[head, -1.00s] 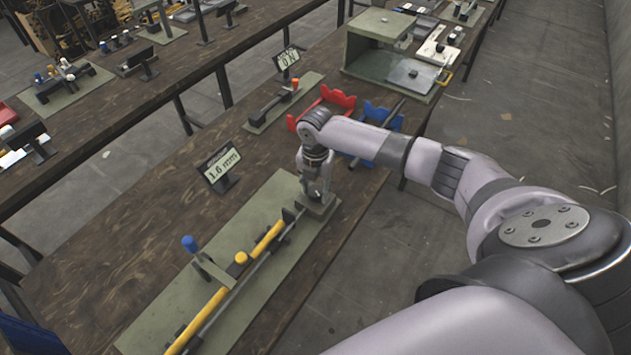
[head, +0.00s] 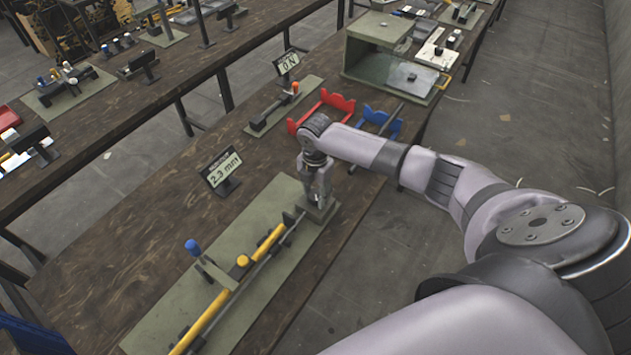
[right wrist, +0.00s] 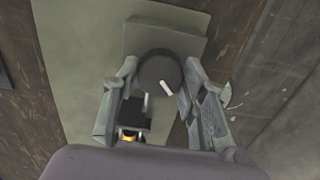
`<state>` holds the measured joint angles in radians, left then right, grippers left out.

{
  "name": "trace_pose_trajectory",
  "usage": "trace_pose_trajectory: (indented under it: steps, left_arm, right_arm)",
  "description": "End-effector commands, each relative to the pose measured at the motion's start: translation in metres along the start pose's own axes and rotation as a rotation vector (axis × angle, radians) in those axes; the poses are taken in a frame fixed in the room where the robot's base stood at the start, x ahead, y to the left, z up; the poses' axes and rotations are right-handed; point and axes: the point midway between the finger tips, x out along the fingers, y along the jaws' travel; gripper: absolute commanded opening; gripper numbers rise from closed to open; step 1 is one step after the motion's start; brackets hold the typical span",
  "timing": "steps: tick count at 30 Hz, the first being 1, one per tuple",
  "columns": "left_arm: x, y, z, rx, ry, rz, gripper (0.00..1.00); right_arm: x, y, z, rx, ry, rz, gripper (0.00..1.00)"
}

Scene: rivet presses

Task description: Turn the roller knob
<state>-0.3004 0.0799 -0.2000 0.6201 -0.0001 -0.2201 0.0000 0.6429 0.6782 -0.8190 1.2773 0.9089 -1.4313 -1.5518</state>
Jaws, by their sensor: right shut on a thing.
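The roller knob (right wrist: 160,72) is a dark round knob with a white mark on its top. It shows in the right wrist view between the fingers of my right gripper (right wrist: 155,88), which is shut on it. In the head view my right gripper (head: 319,202) points down at the far end of the green base plate (head: 160,318) and hides the knob. A yellow roller bar (head: 213,309) runs along this plate. A display (head: 224,168) behind the plate reads 2.3 mm. My left gripper is not in view.
A red cradle (head: 325,110) and a blue cradle (head: 381,121) stand beyond my right gripper. A second display (head: 287,62) reads 0 N. A blue-topped lever (head: 192,246) stands on the plate. The table's right edge is close to my arm.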

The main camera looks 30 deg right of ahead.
Motion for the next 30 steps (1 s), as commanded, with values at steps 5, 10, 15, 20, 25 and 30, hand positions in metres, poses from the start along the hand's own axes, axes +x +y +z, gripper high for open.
trace_pose_trajectory:
  steps: [5, 10, 15, 20, 25, 30]
  left_arm:
    - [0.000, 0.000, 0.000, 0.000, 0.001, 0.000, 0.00]
    - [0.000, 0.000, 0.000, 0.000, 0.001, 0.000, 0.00]
    - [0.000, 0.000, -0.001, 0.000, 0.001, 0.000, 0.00]
    - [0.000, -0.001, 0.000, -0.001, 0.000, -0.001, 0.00]
    - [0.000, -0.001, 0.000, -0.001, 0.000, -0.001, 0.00]
    - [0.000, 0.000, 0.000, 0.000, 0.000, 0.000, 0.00]
  right_arm:
    - [-0.001, 0.001, 0.001, 0.000, -0.002, 0.003, 0.45]
    - [-0.001, 0.001, 0.001, -0.001, -0.001, 0.002, 0.57]
    - [0.000, 0.000, 0.000, -0.001, -0.001, 0.001, 0.59]
    - [-0.001, 0.000, 0.000, -0.001, -0.001, 0.001, 0.59]
    - [-0.017, 0.001, 0.001, -0.001, -0.002, 0.003, 0.59]
    - [-0.052, 0.001, 0.002, -0.002, -0.003, 0.005, 0.59]
